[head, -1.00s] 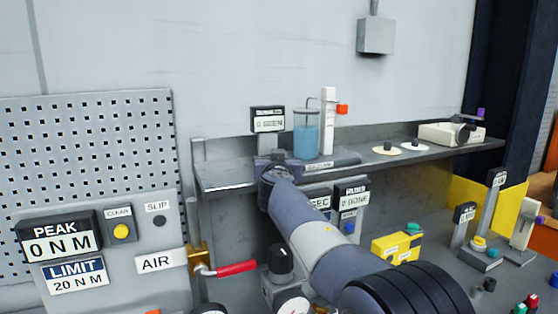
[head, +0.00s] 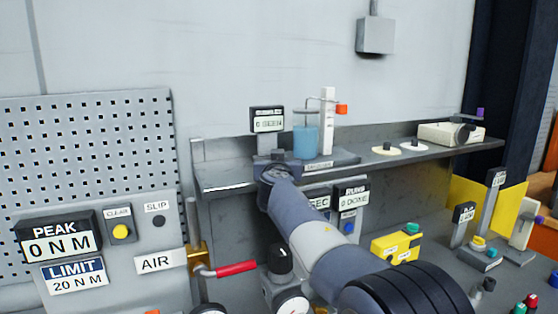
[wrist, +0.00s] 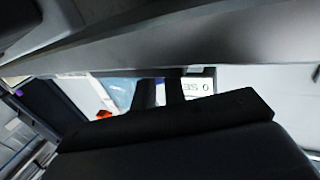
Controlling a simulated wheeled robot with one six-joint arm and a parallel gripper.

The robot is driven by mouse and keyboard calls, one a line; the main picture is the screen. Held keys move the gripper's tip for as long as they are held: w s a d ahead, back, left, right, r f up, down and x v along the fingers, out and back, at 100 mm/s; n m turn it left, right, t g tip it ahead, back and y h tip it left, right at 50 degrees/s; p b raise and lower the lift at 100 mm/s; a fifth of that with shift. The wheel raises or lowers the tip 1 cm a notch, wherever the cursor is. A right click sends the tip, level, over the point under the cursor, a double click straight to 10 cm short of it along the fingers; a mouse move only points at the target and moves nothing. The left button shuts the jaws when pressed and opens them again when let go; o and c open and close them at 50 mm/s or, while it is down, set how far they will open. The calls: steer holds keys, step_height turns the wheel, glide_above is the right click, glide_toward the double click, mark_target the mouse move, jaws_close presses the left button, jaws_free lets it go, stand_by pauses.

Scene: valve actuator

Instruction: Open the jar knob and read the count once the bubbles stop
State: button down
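The jar (head: 306,140) with blue liquid stands on the back shelf, a thin bent tube at its top. A white post (head: 327,120) beside it carries an orange knob or block (head: 342,109); I cannot tell whether this is the jar knob. The count display (head: 267,121) is left of the jar, its text too small to read surely. My gripper (head: 278,157) is at the shelf's front, below the display and left of the jar. In the wrist view, two dark finger-like shapes (wrist: 160,92) show close together before the display; their hold is unclear.
The grey shelf (head: 232,178) runs right with pale discs (head: 386,150) and a cream device (head: 452,133). Below are a yellow box (head: 397,246), a red-handled air valve (head: 236,268) and a gauge. A pegboard (head: 85,180) is at left.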

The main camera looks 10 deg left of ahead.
steer(key=c, duration=1.3)
jaws_free()
steer(key=shift+a, duration=0.15)
steer(key=shift+s, duration=0.1)
steer(key=b+v, duration=0.6)
steer(key=v, duration=0.4)
steer(key=shift+s, duration=0.3)
